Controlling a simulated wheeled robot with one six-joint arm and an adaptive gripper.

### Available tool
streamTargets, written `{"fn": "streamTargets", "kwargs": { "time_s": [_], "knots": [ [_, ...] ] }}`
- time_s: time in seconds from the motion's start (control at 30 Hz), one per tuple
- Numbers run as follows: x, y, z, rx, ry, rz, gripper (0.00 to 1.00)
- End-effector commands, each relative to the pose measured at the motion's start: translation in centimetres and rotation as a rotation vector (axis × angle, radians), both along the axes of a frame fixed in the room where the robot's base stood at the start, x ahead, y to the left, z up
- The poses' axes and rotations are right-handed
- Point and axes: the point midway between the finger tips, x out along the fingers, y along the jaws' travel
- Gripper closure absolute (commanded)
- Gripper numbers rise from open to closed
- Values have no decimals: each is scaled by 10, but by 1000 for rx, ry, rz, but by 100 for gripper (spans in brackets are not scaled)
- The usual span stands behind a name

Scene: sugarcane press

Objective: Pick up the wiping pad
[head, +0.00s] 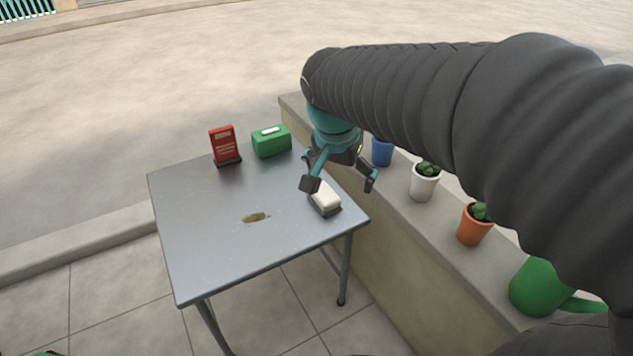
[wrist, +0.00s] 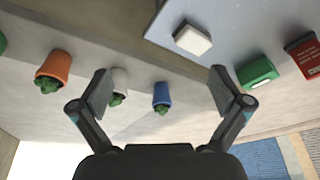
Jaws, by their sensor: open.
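The wiping pad (head: 325,199) is a white block with a dark base, lying near the right edge of the grey metal table (head: 199,222). It also shows in the wrist view (wrist: 193,40), at the top, beyond and between my fingertips. My gripper (head: 340,184) is open and empty. In the head view its fingers appear above the table's right edge, close to the pad, with one finger near the pad's upper left. The wrist view (wrist: 165,92) shows both fingers spread wide, with nothing between them.
A red sign (head: 223,143) and a green box (head: 271,141) stand at the table's back. A brown smear (head: 256,217) marks its middle. A low wall (head: 396,208) on the right bears blue (head: 382,152), white (head: 424,184) and orange (head: 474,226) pots and a green watering can (head: 538,288).

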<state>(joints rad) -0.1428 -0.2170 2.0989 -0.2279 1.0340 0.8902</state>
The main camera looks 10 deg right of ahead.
Motion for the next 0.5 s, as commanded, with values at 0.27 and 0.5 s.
{"fn": "streamTargets", "kwargs": {
  "time_s": [0.27, 0.5],
  "knots": [
    [86, 21, -32, -42, 18, -346, 0],
    [130, 36, -58, -81, -12, -553, 0]
  ]
}}
